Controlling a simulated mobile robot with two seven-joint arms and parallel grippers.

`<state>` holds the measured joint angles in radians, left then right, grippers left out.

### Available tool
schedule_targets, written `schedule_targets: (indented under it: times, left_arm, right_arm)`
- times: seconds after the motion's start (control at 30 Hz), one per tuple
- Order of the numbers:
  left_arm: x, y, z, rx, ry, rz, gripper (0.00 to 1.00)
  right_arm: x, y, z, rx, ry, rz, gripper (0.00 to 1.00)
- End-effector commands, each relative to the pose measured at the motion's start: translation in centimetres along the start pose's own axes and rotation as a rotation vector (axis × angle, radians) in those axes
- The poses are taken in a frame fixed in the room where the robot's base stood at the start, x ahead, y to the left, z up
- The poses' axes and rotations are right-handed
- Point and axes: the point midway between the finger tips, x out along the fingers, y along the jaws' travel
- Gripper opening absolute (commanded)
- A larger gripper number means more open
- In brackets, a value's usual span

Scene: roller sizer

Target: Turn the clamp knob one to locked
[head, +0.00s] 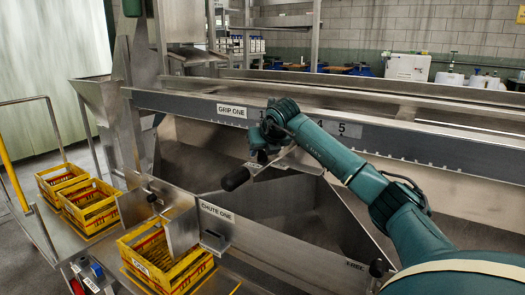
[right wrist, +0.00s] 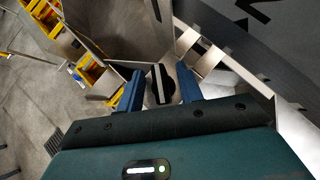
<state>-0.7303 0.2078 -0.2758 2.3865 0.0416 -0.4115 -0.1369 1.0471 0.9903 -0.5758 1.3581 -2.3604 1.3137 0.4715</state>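A black round knob with a pale bar across it (right wrist: 158,85), seemingly the clamp knob, shows in the right wrist view. My right gripper (right wrist: 160,77) is open, with its two blue fingers on either side of the knob; I cannot tell whether they touch it. In the head view my right gripper (head: 262,150) is at the machine's front rail, just below and right of the GRIP ONE label (head: 231,111). The knob is hidden there behind my gripper. My left gripper is in neither view.
A lever with a black grip (head: 236,179) sticks out just below my right gripper. The CHUTE ONE plate (head: 217,213) is below it. Yellow crates (head: 140,262) stand at the lower left. A small control box with a red button (head: 84,272) is at the bottom left.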

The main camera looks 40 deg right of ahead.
Motion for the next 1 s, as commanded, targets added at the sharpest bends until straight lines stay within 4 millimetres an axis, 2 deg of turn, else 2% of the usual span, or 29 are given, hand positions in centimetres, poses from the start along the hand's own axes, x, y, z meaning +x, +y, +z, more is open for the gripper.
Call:
schedule_targets:
  times: [0.27, 0.7, 1.0]
  left_arm:
    - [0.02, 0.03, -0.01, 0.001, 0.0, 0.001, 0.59]
    - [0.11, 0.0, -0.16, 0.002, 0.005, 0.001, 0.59]
    - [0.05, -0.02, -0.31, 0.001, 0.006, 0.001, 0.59]
  right_arm:
    - [0.06, 0.0, 0.02, -0.001, 0.0, 0.0, 0.35]
    - [0.04, -0.01, 0.01, 0.0, 0.0, 0.0, 0.0]
    - [0.0, 0.03, 0.04, 0.01, 0.001, -0.01, 0.0]
